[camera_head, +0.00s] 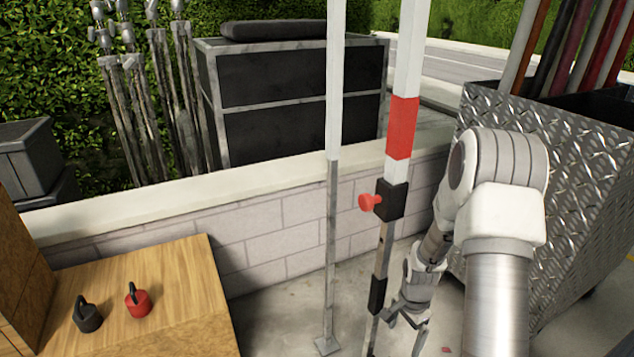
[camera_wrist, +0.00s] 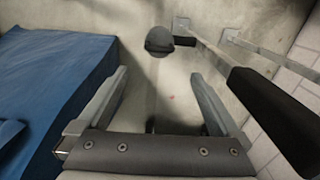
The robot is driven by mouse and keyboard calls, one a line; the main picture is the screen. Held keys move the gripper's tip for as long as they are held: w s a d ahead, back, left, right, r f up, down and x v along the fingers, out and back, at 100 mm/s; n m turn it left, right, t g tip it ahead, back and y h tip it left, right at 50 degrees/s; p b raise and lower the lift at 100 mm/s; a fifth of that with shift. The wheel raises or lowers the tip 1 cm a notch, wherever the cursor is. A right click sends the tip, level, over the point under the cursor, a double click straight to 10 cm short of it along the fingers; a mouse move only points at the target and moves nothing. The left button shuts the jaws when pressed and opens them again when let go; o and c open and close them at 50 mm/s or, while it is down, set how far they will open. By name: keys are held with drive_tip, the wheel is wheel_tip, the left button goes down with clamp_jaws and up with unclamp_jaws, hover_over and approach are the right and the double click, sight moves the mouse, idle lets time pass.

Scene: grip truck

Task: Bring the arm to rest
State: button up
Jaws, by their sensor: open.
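My gripper (camera_head: 408,318) hangs low at the end of my arm, right of centre in the head view, pointing down toward the concrete floor. In the wrist view its two grey fingers (camera_wrist: 160,98) are spread apart with nothing between them. Just left of the gripper in the head view stands a red and white pole (camera_head: 403,127) with a black clamp (camera_head: 390,200) and a red knob (camera_head: 369,202). The gripper's fingertips are close to the pole's lower part; I cannot tell whether they touch.
A thinner white and grey pole (camera_head: 331,220) stands on a foot plate. A low brick wall (camera_head: 270,235) runs behind. A diamond-plate cart (camera_head: 540,165) holding poles is at right. A wooden surface (camera_head: 190,285) carries black (camera_head: 88,316) and red (camera_head: 138,302) weights. A blue cover (camera_wrist: 50,85) lies left in the wrist view.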

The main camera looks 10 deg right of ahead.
drive_tip(key=s+a+r+n+t, duration=0.1)
drive_tip(key=a+r+n, duration=0.2)
drive_tip(key=r, duration=0.8)
drive_tip(key=s+a+r+n+t, duration=0.1)
drive_tip(key=s+a+r+n, duration=0.15)
drive_tip(key=r, duration=0.95)
drive_tip(key=s+a+r+n+t, duration=0.2)
drive_tip(key=s+a+r+n, duration=0.15)
drive_tip(key=s+r, duration=0.3)
drive_tip(key=s+a+r+n+t, duration=0.2)
drive_tip(key=s+a+r+n, duration=0.1)
drive_tip(key=s+r+n, duration=0.4)
wheel_tip(320, 180, up, 14)
drive_tip(key=s+m+p, duration=0.1)
drive_tip(key=m+p, duration=0.1)
drive_tip(key=p, duration=1.2)
drive_tip(key=shift+s+a+f, duration=0.2)
drive_tip(key=shift+s+f, duration=0.05)
drive_tip(key=shift+s, duration=0.15)
